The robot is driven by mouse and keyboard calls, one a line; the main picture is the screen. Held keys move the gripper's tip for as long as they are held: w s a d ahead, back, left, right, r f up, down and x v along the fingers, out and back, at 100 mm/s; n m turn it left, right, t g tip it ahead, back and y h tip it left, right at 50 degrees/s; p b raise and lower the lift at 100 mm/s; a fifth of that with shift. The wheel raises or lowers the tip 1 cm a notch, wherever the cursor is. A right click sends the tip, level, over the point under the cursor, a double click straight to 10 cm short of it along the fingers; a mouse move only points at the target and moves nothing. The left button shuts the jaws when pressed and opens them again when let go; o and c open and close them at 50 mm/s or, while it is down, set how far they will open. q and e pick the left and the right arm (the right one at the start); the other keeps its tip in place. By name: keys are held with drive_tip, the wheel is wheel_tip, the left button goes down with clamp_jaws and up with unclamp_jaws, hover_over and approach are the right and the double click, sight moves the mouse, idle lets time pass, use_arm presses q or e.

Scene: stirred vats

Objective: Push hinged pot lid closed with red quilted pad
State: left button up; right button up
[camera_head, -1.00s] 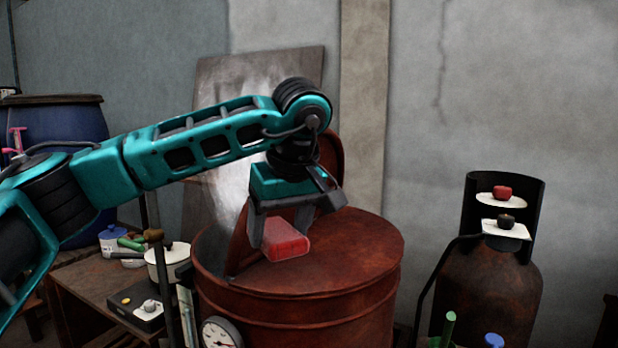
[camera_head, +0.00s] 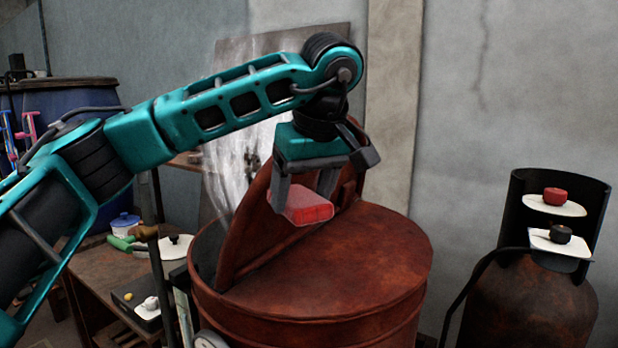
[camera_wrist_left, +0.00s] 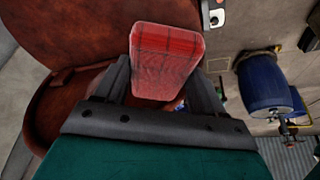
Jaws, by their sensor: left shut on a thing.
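The pot is a large rust-red vat (camera_head: 330,325) in the middle of the head view. Its hinged lid (camera_head: 258,212) is open, standing steeply tilted along a line across the top; the front right part of the top (camera_head: 370,250) is flat and covered. My left gripper (camera_head: 304,198) is shut on the red quilted pad (camera_head: 312,214), in front of the raised lid and above the flat part. The arm and gripper hide some of the lid. The wrist view shows the pad (camera_wrist_left: 166,60) between both fingers, with rust-red metal behind it. Whether pad and lid touch is unclear. My right gripper is not in view.
The wall is close behind the vat.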

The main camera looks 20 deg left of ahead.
use_arm(q)
drive_tip(key=x, duration=0.4)
drive_tip(key=shift+s+a+f, duration=0.2)
drive_tip(key=shift+s+a, duration=0.05)
drive_tip(key=shift+s, duration=0.05)
drive_tip(key=shift+w+a, duration=0.2)
drive_tip(key=shift+a, duration=1.2)
drive_tip(key=shift+a, duration=0.15)
drive_tip(key=shift+w+a+f, duration=0.25)
drive_tip(key=shift+a+f, duration=0.05)
drive_tip(key=shift+a, duration=1.25)
drive_tip(key=shift+w+a+f, duration=0.2)
drive_tip(key=shift+a+f, duration=0.05)
drive_tip(key=shift+a, duration=1.3)
drive_tip(key=shift+w+a+f, duration=0.25)
drive_tip(key=shift+a+f, duration=0.05)
drive_tip(key=shift+a, duration=1.3)
drive_tip(key=shift+d, duration=0.1)
